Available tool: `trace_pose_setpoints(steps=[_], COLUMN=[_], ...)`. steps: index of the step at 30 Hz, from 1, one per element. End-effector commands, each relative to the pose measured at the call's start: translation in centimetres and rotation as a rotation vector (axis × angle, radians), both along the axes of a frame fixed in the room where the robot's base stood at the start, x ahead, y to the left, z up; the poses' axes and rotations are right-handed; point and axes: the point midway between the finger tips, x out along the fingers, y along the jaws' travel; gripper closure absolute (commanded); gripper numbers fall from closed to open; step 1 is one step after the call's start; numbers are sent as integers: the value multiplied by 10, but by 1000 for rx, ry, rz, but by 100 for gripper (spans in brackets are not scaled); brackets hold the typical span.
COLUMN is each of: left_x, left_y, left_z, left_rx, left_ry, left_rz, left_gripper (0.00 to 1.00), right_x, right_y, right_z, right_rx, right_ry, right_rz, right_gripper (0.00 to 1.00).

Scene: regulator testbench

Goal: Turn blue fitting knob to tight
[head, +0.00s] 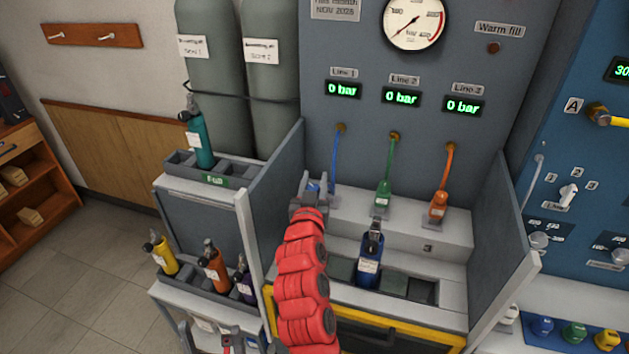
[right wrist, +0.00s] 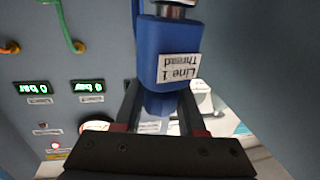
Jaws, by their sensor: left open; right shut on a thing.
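The blue Line 1 fitting (right wrist: 172,52) fills the middle of the right wrist view, with a label reading "Line 1 Thread" upside down. Its narrower blue knob part (right wrist: 160,104) lies between the fingers of my right gripper (right wrist: 160,120), which is shut on it. In the head view my right gripper (head: 312,190) is at the left of the bench shelf, mostly hiding the blue fitting (head: 313,187) under the blue hose (head: 335,155). My left gripper (head: 233,343) is low at the bottom edge, open and away from the fitting, only partly in view.
A blue cylinder (head: 369,262) stands in the bench slot. Green (head: 383,193) and orange (head: 438,205) fittings sit to the right. Side panels (head: 505,245) flank the bench. Line displays (head: 401,97) read 0 bar. Several small cylinders stand in racks at left.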

Motion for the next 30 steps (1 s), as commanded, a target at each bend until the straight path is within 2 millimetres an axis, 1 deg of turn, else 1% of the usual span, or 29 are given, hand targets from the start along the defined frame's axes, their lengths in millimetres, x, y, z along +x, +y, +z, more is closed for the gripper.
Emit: trace_pose_setpoints(steps=[4, 8, 11, 13, 21, 22, 27, 30], left_x=[0, 0, 0, 0, 0, 0, 0, 0], left_y=[0, 0, 0, 0, 0, 0, 0, 0], left_z=[-15, -37, -50, -53, -50, -50, -50, -50], left_rx=[0, 0, 0, 0, 0, 0, 0, 0], left_ry=[0, 0, 0, 0, 0, 0, 0, 0], left_rz=[0, 0, 0, 0, 0, 0, 0, 0], left_gripper=[15, 15, 15, 15, 15, 15, 15, 15], right_x=[0, 1, 0, 0, 0, 0, 0, 0], right_y=[1, 1, 0, -1, -2, -2, -2, -2], right_z=[-4, -8, -5, -3, -1, -1, 0, 0], right_rx=[-2, -3, -1, 0, -1, -1, -1, -1], right_ry=[-5, -3, -6, -3, 2, 1, 1, 1], right_rz=[-11, -40, -61, -74, -79, -78, -78, -78], right_gripper=[100, 100, 100, 100, 100, 59, 30, 30])
